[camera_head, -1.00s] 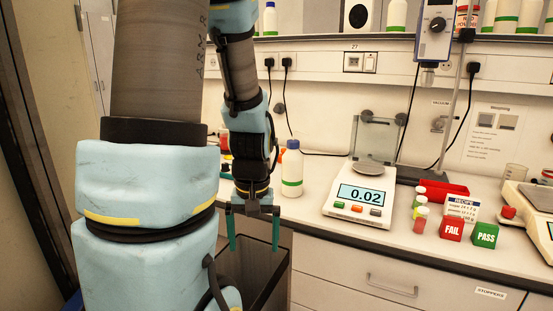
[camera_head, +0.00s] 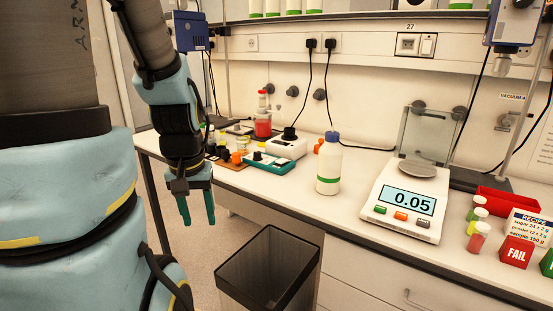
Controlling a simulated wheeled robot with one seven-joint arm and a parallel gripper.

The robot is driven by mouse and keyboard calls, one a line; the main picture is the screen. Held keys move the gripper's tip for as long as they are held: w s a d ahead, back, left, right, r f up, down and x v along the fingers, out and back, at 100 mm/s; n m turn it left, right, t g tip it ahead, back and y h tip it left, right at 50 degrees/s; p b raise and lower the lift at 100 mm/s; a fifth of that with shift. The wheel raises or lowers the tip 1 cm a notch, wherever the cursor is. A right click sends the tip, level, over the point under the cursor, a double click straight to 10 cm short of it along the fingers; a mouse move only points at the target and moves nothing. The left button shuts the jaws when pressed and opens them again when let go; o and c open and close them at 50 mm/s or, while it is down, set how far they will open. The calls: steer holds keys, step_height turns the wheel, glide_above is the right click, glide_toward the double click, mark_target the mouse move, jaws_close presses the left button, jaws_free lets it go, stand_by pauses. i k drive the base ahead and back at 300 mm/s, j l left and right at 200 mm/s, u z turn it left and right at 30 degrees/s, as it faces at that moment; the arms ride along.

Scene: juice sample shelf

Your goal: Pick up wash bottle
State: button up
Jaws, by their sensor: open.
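A white bottle with a green band and a blue cap (camera_head: 329,172), which looks like the wash bottle, stands upright on the bench, left of the scale. An orange piece shows at the left of its cap; I cannot tell whether it belongs to the bottle. My gripper (camera_head: 197,207) points downward with its two teal fingers apart and nothing between them. It appears left of the bottle, in front of the bench edge, and is clear of the bottle.
A dark open bin (camera_head: 262,290) stands on the floor before the bench. A scale (camera_head: 405,203) reading 0.05 is right of the bottle. A teal device (camera_head: 262,166) and a white device (camera_head: 285,146) are left of it. A red tray (camera_head: 508,201) lies farther right.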

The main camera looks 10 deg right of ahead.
mark_target(330, 154)
steer(key=k+l+u, duration=0.1)
steer(key=l+u, duration=0.15)
steer(key=u, duration=0.2)
steer(key=k+l+u, duration=0.15)
steer(key=u, duration=0.3)
steer(key=k+l+u, duration=0.2)
steer(key=u, duration=0.25)
steer(key=k+l+u, duration=0.15)
steer(key=k, duration=0.25)
steer(key=k+l+u, duration=0.1)
steer(key=k+l, duration=0.15)
steer(key=k, duration=0.2)
